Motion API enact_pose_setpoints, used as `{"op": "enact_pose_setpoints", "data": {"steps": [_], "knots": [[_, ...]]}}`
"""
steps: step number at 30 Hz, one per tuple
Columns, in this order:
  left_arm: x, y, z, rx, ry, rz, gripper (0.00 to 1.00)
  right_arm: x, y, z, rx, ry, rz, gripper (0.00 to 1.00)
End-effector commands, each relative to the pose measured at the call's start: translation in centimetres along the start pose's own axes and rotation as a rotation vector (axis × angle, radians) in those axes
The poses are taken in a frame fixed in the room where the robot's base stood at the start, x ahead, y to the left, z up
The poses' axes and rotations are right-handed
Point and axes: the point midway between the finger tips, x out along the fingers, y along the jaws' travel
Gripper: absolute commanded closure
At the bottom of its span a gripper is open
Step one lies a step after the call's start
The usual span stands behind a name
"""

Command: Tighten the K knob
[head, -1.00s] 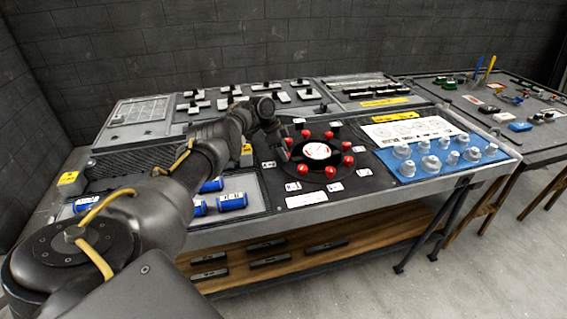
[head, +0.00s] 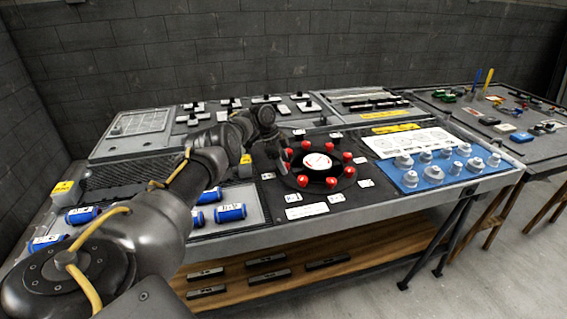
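One red knob (head: 303,181) stands at the front left of the ring and another (head: 349,171) at the right. Small white labels lie around the ring, but their letters are too small to read, so I cannot tell which knob is K. My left gripper (head: 279,160) is at the left edge of the ring, close to the left knobs. Its fingers are dark and small, and I cannot tell whether they touch a knob. My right gripper is not in view.
Blue cylinders (head: 230,212) lie in a tray left of the ring. A blue panel (head: 440,172) with grey knobs lies to the right. Switch panels (head: 250,105) stand behind. A second table (head: 500,110) is at the far right. Black bars lie on the wooden shelf (head: 330,255) below.

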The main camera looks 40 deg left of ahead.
Motion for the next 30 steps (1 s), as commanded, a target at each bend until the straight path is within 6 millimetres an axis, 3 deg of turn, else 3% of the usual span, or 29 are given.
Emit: {"op": "enact_pose_setpoints", "data": {"steps": [10, 22, 30], "knots": [[-0.9, -0.1, 0.0, -0.002, 0.001, -0.004, 0.48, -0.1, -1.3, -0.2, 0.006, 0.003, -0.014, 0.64], [-8.2, -0.1, 0.0, -0.001, 0.002, -0.003, 0.48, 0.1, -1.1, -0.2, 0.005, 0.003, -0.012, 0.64], [-10.7, 0.0, 0.0, 0.000, 0.001, -0.001, 0.48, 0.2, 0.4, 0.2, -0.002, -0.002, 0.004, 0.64]]}}
